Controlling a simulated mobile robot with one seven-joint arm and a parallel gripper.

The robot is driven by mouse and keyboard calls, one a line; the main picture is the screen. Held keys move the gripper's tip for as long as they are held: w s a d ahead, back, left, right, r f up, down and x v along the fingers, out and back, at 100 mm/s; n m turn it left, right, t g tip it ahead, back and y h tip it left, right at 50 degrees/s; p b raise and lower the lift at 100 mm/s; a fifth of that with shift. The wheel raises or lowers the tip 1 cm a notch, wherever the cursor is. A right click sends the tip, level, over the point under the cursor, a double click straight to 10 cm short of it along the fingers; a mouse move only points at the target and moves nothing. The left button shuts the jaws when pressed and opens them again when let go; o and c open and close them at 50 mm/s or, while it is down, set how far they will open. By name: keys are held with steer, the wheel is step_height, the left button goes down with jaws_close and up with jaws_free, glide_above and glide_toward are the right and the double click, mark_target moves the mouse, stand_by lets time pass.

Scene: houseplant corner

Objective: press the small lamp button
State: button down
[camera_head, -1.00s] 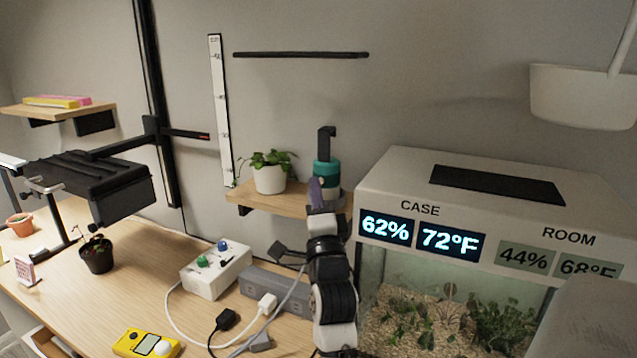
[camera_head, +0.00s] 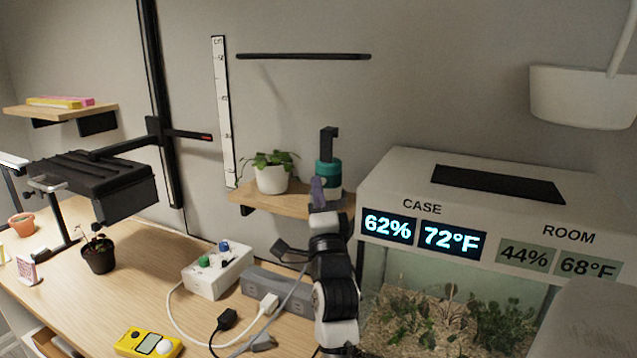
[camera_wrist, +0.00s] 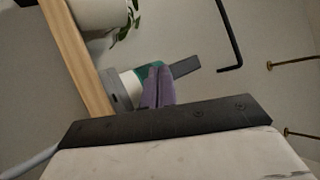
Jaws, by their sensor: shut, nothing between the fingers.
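A small teal and cream device with a black upright top, which looks like the small lamp (camera_head: 328,165), stands on the wooden wall shelf. It also shows in the wrist view (camera_wrist: 186,66), with a grey base (camera_wrist: 114,94) against the shelf. I cannot make out a button on it for certain. My gripper (camera_head: 317,181) has its purple fingers together and empty, in front of the lamp's lower part. In the wrist view my gripper (camera_wrist: 157,70) covers part of the teal and cream body. I cannot tell whether the fingertips touch it.
A potted plant (camera_head: 272,178) stands left of the lamp on the shelf (camera_head: 265,203). The glass case (camera_head: 400,185) with displays stands close to the right of my arm. A white box with green and blue knobs (camera_head: 218,272) and a grey power strip (camera_head: 280,290) lie below.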

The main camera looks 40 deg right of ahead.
steer(key=shift+s+d+r, duration=0.25)
steer(key=shift+s+d, duration=0.05)
steer(key=shift+d, duration=0.05)
steer(key=shift+d+f, duration=0.1)
steer(key=shift+f, duration=0.15)
stand_by(0.3)
steer(key=s+a+p, duration=0.1)
steer(key=s+a, duration=0.1)
steer(key=a, duration=0.4)
steer(key=shift+s+f+p, duration=0.15)
steer(key=shift+p, duration=0.2)
stand_by(2.1)
